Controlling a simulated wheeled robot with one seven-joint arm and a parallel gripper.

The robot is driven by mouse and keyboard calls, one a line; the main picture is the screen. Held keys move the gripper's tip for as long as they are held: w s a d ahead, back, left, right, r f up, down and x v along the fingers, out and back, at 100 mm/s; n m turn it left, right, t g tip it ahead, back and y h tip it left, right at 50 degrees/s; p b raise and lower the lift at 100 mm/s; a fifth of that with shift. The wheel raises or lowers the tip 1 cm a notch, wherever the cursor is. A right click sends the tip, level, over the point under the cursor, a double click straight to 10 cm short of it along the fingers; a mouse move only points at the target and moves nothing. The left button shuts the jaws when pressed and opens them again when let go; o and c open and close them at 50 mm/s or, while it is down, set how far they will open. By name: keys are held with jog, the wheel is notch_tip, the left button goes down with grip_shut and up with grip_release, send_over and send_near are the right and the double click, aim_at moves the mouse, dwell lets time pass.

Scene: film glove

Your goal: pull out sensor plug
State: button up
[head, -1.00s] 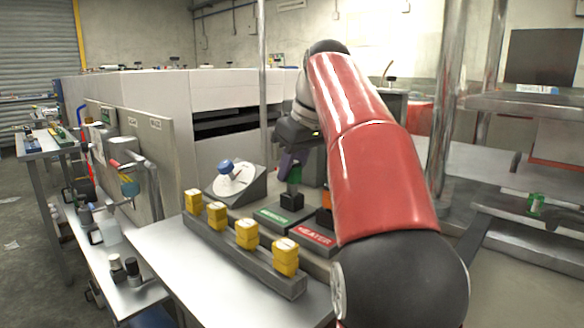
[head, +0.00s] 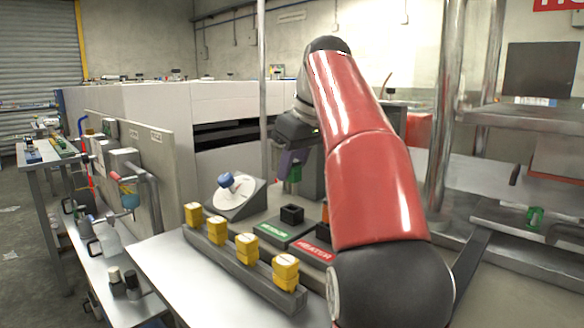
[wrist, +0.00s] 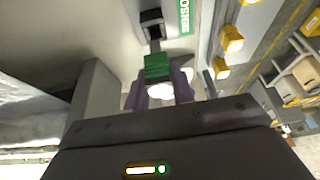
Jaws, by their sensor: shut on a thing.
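The green sensor plug (head: 295,175) is held in my gripper (head: 288,166), up above and apart from its socket. In the wrist view the green plug (wrist: 157,67) sits between the purple fingertips (wrist: 160,92) of my shut gripper. The black sensor socket (head: 291,214) stands empty on a block with a green label (head: 273,231). In the wrist view the socket (wrist: 152,30) lies beyond the plug, and the label (wrist: 184,17) is beside it.
A red heater label (head: 314,250) is right of the sensor block; an orange part (head: 325,212) there is mostly hidden by my arm. A rail with several yellow blocks (head: 247,247) runs in front. A blue-knobbed dial (head: 232,190) stands left.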

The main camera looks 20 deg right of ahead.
jog(key=shift+r, duration=1.5)
